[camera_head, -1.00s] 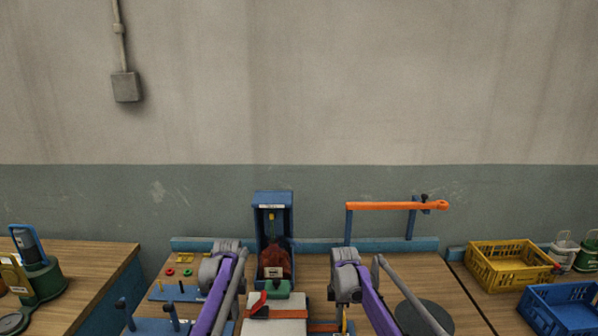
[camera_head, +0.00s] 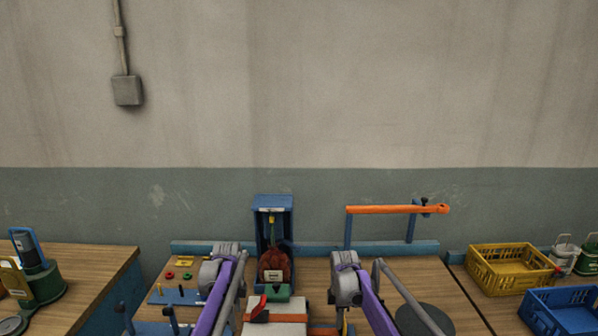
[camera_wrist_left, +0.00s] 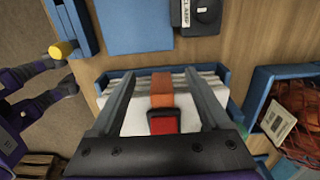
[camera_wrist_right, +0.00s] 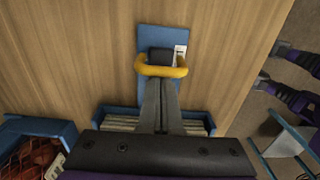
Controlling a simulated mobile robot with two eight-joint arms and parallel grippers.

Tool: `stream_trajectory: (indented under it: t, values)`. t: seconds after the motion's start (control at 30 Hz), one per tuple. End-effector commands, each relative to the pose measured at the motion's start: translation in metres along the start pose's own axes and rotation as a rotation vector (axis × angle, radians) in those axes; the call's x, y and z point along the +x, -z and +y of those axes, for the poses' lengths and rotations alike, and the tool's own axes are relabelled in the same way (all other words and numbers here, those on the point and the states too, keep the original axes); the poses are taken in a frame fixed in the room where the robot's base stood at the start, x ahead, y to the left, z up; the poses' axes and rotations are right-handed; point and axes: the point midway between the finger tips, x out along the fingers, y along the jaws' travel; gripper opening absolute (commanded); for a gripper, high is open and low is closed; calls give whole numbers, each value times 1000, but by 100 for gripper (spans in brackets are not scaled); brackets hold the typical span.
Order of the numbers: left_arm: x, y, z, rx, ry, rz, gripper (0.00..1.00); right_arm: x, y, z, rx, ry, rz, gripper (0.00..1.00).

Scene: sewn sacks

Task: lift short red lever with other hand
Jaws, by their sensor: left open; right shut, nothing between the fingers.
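The short red lever (camera_head: 257,304) stands on the orange strap over a pale stack (camera_head: 283,329) in the head view. In the left wrist view the red lever (camera_wrist_left: 163,121) lies between the fingers of my left gripper (camera_wrist_left: 160,82), close to its palm. That gripper is open, its fingers spread wide over the stack, with the orange strap (camera_wrist_left: 162,86) running between them. My right gripper (camera_wrist_right: 160,82) is shut and empty. Its tips are at the yellow loop handle (camera_wrist_right: 161,70); I cannot tell whether they touch it.
A blue stand (camera_head: 273,204) holding a reddish netted sack (camera_head: 275,265) is behind the stack. An orange bar (camera_head: 385,209) on blue posts is at the back right. Yellow (camera_head: 505,267) and blue (camera_head: 565,311) crates are at the right. A black clamp block (camera_wrist_left: 200,15) is near the stack.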

Motion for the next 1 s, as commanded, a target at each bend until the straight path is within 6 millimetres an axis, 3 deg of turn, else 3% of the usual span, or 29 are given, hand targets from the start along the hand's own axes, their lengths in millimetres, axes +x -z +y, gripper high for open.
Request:
stream_trajectory:
  t: [0.7,1.0]
  values:
    - [-70,0,0,0,0,0,80,0,-2,0,2,0,-3,0]
    - [-79,0,0,0,0,0,80,0,-2,0,2,0,-3,0]
